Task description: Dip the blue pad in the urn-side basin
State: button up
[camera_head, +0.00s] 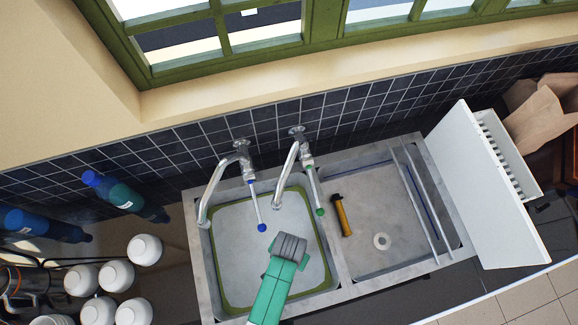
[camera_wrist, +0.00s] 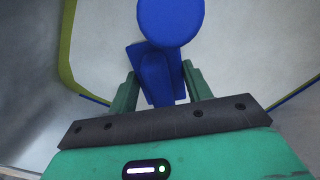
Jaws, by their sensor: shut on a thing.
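My gripper (camera_head: 289,246) reaches down over the left basin (camera_head: 224,262), the one on the side of the metal urn (camera_head: 18,288). In the wrist view its two green fingers (camera_wrist: 162,88) are shut on the blue pad (camera_wrist: 157,76). A round blue shape (camera_wrist: 171,22) overlaps the pad's far end; I cannot tell if it is part of the pad or the blue tap knob. In the head view the fingers and pad are hidden beneath my gripper. Whether the pad touches the basin floor is unclear.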

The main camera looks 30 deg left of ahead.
notch_tip(320, 180, up, 15)
jog(key=p, duration=1.3)
jog(key=shift+f+p, duration=0.15)
jog(key=shift+p, duration=0.25)
